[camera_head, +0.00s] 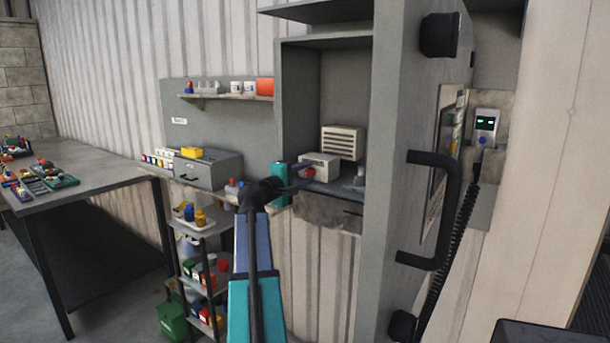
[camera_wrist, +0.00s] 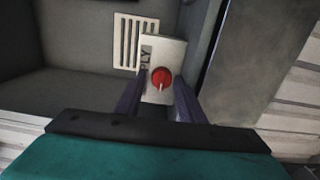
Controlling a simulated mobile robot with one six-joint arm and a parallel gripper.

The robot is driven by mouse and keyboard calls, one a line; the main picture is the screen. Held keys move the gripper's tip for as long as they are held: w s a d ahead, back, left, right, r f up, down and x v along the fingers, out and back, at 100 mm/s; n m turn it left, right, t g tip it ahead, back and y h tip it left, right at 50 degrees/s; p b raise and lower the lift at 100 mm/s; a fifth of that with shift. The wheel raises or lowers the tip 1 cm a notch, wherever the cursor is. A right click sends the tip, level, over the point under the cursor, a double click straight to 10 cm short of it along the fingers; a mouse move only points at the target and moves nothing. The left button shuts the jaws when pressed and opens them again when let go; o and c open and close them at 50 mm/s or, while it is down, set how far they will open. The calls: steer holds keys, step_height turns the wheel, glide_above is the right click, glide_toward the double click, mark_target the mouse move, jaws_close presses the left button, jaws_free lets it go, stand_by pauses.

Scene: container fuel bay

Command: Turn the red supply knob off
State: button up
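The red supply knob (camera_wrist: 161,77) is round with a pale pointer line, on the face of a small white box (camera_wrist: 175,47) with partly hidden dark lettering ending in "PLY". In the head view the red knob (camera_head: 310,172) shows on the white box (camera_head: 322,162) inside the grey cabinet. My gripper (camera_head: 303,178) reaches into the cabinet opening at the box. In the wrist view my gripper (camera_wrist: 158,92) is open, with one dark finger on each side of the knob and a gap to it. I cannot tell how deep the fingertips are relative to the knob.
A slatted vent (camera_head: 343,142) is behind the box. The open cabinet door (camera_head: 400,130) with a black handle (camera_head: 447,205) stands to the right. A grey drawer box (camera_head: 212,168) and a shelf cart (camera_head: 197,222) stand left of my arm.

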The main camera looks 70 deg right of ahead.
steer(key=shift+a+f, duration=0.15)
steer(key=shift+f, duration=0.2)
steer(key=shift+v, duration=0.95)
steer(key=v, duration=0.6)
steer(key=shift+r, duration=0.3)
